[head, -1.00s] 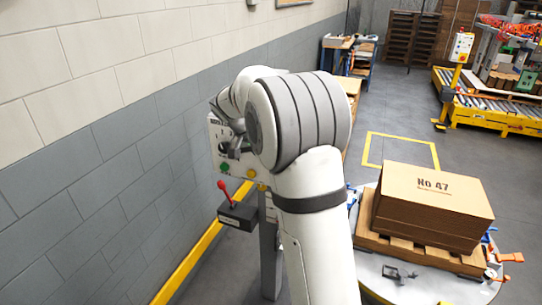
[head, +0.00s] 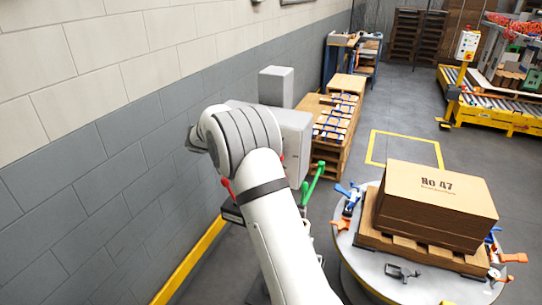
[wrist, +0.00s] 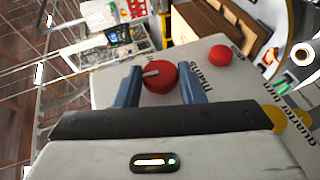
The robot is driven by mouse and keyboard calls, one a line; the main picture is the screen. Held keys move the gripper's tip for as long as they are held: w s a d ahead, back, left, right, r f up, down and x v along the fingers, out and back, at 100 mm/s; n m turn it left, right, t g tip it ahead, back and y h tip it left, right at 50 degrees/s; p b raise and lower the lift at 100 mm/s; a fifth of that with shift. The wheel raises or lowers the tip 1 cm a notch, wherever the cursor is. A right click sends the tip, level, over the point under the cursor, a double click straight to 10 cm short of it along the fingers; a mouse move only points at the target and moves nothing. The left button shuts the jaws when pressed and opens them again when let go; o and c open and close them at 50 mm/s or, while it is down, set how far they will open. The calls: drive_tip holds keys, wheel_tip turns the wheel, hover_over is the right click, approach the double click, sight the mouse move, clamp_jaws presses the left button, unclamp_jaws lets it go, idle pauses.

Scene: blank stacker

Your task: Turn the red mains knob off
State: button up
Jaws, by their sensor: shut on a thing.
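The red mains knob (wrist: 165,76) is round, with a pale pointer mark reaching toward its left side in the wrist view. It sits on a light panel (wrist: 110,88) beside lettering that looks like "MAINS". My gripper (wrist: 159,84) has its two blue fingers on either side of the knob and is shut on it. In the head view my arm hides the gripper and the knob.
A smaller red button (wrist: 220,55) and a yellow one (wrist: 275,118) are on the panel. In the head view, a grey cabinet (head: 293,135), green lever (head: 313,183) and partly hidden red lever (head: 227,187) are near my arm. A turntable (head: 365,255) bears stacked board.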

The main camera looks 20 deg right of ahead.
drive_tip(key=shift+f+g+h, duration=0.1)
drive_tip(key=shift+g+h, duration=0.2)
drive_tip(key=shift+h, duration=0.1)
idle(0.3)
drive_tip(key=o, duration=1)
drive_tip(key=shift+a, duration=0.1)
drive_tip(key=b+v, duration=0.1)
drive_tip(key=v, duration=0.6)
drive_tip(key=shift+w+a, duration=0.15)
drive_tip(key=shift+a, duration=0.2)
